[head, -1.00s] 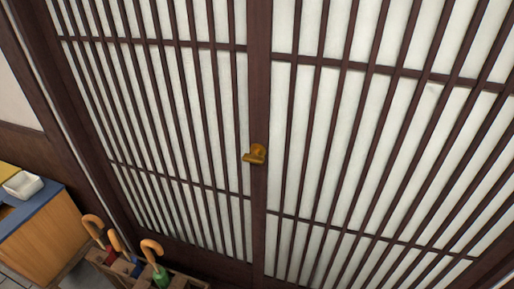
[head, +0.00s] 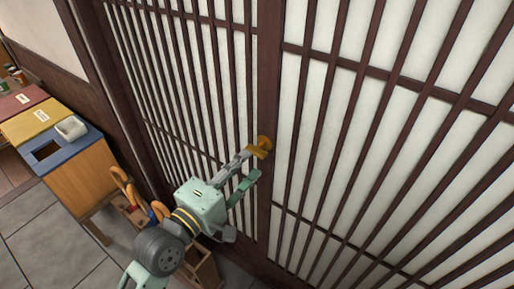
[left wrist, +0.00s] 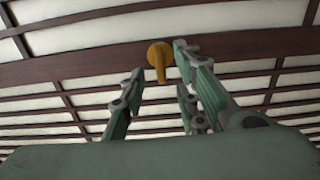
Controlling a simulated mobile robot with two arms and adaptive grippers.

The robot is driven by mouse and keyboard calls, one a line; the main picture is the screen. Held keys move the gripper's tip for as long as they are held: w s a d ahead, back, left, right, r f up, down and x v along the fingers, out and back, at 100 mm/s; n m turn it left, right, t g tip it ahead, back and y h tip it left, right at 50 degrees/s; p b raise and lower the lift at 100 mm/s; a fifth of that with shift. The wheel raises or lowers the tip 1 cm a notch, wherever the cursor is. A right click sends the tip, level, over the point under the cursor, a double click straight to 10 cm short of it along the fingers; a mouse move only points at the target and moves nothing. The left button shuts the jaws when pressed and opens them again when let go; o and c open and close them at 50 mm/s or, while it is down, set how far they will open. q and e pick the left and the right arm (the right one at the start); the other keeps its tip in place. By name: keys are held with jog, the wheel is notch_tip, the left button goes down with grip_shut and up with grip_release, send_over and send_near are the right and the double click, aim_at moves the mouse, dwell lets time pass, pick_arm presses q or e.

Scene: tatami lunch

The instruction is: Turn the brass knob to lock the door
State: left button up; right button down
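The brass knob (head: 264,144) sits on the dark middle stile of the lattice door (head: 270,90). My left gripper (head: 252,164) reaches up to it from the lower left, and one fingertip lies at or very near the knob. In the left wrist view the knob (left wrist: 160,52) has a round body with a lever part hanging toward the bottom of the picture. The two fingers of my left gripper (left wrist: 157,62) are spread on either side of it, the right one closer. Whether a finger touches it I cannot tell. My right gripper is in neither view.
Below left of the door stands an umbrella stand (head: 205,270) with curved handles, partly hidden by my arm. The tiled floor (head: 50,225) at lower left is clear.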

aim_at(253, 155)
pick_arm(q)
jog(key=x, duration=0.6)
jog(key=shift+s+p, duration=0.1)
jog(key=shift+p, duration=0.25)
jog(key=shift+c, duration=0.5)
jog(key=shift+f, duration=0.1)
grip_shut()
